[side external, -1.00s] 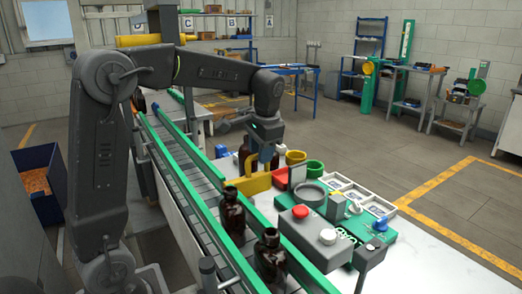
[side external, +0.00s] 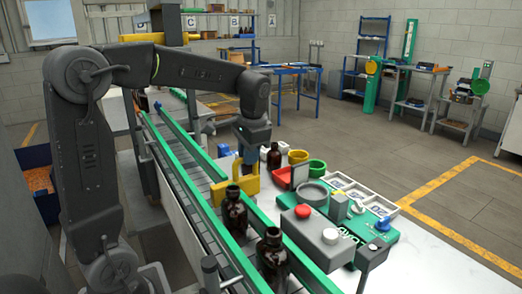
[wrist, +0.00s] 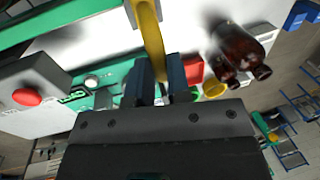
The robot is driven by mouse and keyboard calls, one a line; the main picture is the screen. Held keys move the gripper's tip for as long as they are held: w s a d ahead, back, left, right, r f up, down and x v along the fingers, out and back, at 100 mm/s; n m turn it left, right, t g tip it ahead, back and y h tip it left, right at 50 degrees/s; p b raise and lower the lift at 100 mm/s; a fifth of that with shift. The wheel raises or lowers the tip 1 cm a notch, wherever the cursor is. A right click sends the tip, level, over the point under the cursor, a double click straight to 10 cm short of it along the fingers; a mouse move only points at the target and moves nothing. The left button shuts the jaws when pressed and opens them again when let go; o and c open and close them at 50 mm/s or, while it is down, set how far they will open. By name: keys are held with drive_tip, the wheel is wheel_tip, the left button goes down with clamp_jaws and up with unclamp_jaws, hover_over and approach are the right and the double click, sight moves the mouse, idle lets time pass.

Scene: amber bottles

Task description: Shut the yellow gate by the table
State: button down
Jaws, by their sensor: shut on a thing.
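The yellow gate (side external: 223,190) sits at the conveyor's right rail, its left end reaching over the belt behind an amber bottle (side external: 235,213). Its upright handle part is at its right end. My gripper (side external: 251,166) is above that end, shut on it. In the wrist view the yellow gate (wrist: 151,35) runs up from between the fingers of my gripper (wrist: 160,72). A second amber bottle (side external: 271,258) stands nearer on the belt. Whether the gate spans the whole belt I cannot tell.
Another amber bottle (side external: 274,158) stands on the white table (side external: 310,248), right of my gripper. A red bin (side external: 283,178), a yellow cup (side external: 298,157), a green cup (side external: 317,167) and a grey box with a red button (side external: 302,212) crowd the table.

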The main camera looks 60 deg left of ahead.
drive_tip(key=shift+s, duration=1.15)
drive_tip(key=c, duration=1.1)
unclamp_jaws()
drive_tip(key=shift+r, duration=0.1)
wheel_tip(320, 180, up, 14)
drive_tip(key=d, duration=0.2)
drive_tip(key=shift+d+f, duration=0.25)
drive_tip(key=shift+d, duration=0.1)
drive_tip(key=shift+f, duration=0.1)
drive_tip(key=a+f, duration=0.1)
drive_tip(key=f, duration=0.3)
drive_tip(key=a+f, duration=0.1)
drive_tip(key=f, duration=0.8)
drive_tip(key=shift+a+f, duration=0.3)
drive_tip(key=shift+a, duration=0.1)
drive_tip(key=shift+w+r, duration=0.1)
drive_tip(key=shift+w, duration=0.45)
